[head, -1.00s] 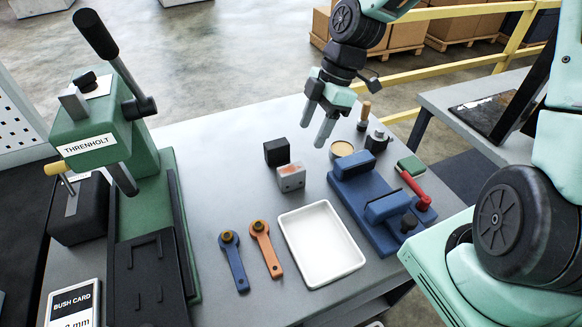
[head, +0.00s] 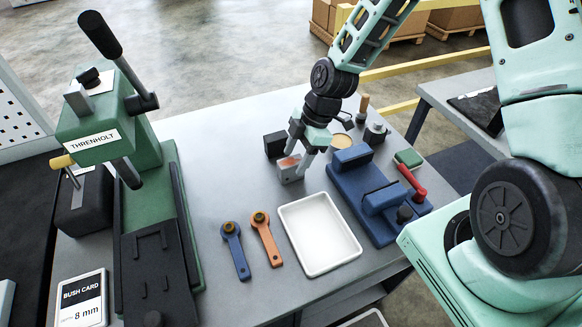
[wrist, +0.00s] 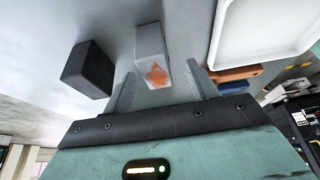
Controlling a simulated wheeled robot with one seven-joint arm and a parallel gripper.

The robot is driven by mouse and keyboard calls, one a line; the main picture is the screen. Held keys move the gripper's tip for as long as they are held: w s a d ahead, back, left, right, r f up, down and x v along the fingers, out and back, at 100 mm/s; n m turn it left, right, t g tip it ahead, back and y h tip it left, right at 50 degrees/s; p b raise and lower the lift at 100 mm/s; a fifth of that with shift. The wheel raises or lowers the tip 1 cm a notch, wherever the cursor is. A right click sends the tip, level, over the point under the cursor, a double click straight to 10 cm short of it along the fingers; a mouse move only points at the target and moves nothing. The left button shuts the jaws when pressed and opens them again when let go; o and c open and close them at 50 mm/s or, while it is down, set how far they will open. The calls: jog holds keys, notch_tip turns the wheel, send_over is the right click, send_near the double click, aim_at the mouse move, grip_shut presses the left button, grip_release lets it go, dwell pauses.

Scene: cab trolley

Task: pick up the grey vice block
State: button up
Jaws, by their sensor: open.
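The grey vice block (head: 289,169) stands on the grey table, with an orange-red patch on its top. In the wrist view the block (wrist: 150,50) lies ahead of and partly between my fingers, with its orange mark facing the camera. My gripper (head: 302,168) is open and low over the table at the block. In the wrist view its two fingers (wrist: 158,88) are spread to either side of the block's near end. I cannot tell whether either finger touches it. Part of the block is hidden behind a finger in the head view.
A black block (head: 274,144) stands close behind the grey one. A white tray (head: 318,268) lies in front, a blue vice (head: 350,183) to the right. Blue (head: 236,252) and orange (head: 267,243) tools lie front left. A green press (head: 150,190) stands at left.

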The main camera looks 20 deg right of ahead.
aim_at(292, 161)
jog(key=shift+w+p+x, duration=0.1)
jog(key=shift+p+x, duration=0.4)
jog(key=shift+x, duration=0.75)
jog(key=shift+w+p+x, duration=0.15)
jog(key=shift+p+x, duration=0.35)
jog(key=shift+x, duration=0.75)
grip_shut()
jog(key=shift+r, duration=0.1)
notch_tip(292, 161, up, 9)
jog(key=shift+r+b, duration=0.1)
jog(key=shift+b, duration=1.05)
jog(key=shift+r+p, duration=1.95)
jog(key=shift+r, duration=0.55)
